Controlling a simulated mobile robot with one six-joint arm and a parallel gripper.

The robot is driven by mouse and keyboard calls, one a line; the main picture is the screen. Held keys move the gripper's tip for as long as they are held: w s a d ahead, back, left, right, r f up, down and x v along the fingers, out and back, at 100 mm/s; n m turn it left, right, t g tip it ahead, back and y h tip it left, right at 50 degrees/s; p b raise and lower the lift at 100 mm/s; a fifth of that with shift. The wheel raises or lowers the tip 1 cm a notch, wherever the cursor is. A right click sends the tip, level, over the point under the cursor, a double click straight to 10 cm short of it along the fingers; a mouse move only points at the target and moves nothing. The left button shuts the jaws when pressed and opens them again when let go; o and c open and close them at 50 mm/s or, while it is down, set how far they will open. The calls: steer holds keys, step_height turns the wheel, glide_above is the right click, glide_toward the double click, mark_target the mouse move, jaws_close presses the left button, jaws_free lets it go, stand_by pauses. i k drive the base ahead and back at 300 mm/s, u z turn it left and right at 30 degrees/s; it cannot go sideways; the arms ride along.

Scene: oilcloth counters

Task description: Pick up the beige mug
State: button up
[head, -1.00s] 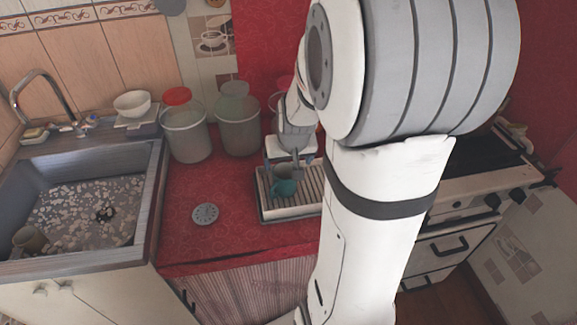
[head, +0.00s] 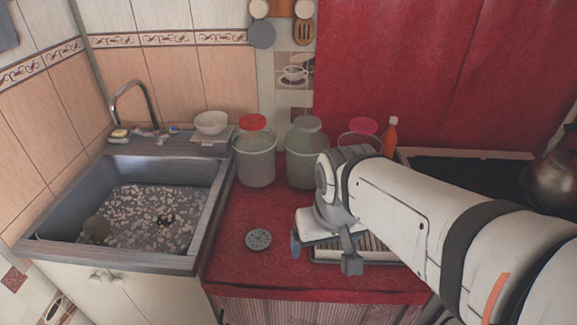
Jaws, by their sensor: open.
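My gripper (head: 324,254) is open, well to the right of the sink, above the left end of the dish rack (head: 355,257) on the red counter.
A grey round disc (head: 258,239) lies on the counter between sink and gripper. Tall jars (head: 255,160) stand at the back, with an orange bottle (head: 390,136) to their right. A white bowl (head: 211,122) and the faucet (head: 137,98) are behind the basin.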

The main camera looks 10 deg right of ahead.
mark_target(99, 222)
steer(key=u, duration=1.35)
steer(key=k, duration=1.15)
steer(key=u, duration=0.9)
steer(key=i, duration=1.85)
steer(key=z, duration=0.55)
steer(key=i, duration=0.55)
steer(key=z, duration=0.45)
steer(key=k, duration=0.6)
